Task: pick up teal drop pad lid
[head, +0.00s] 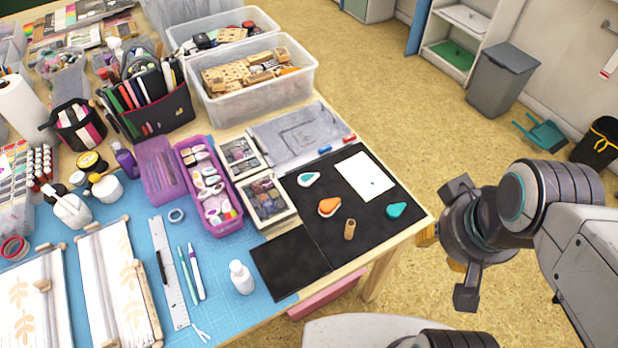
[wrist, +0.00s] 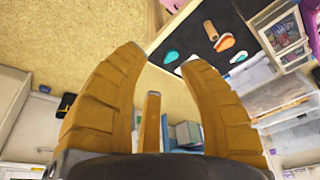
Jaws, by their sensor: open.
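A flat teal drop-shaped piece, which looks like the teal drop pad lid (head: 397,210), lies on the black mat (head: 345,235) near the table's right edge. It also shows in the wrist view (wrist: 171,57), between and beyond my fingertips. A white drop-shaped pad with teal on it (head: 308,179) lies farther left on the mat. My gripper (head: 441,250) is open and empty, off the table's right corner and apart from the lid. Its yellow fingers are mostly hidden behind my wrist in the head view; the wrist view (wrist: 162,58) shows them spread.
An orange drop-shaped pad (head: 329,207), a small wooden cylinder (head: 350,229) and a white card (head: 365,176) share the mat. Trays of dark pads (head: 265,198) and a pink bin (head: 208,185) stand to the left. Open floor lies right of the table.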

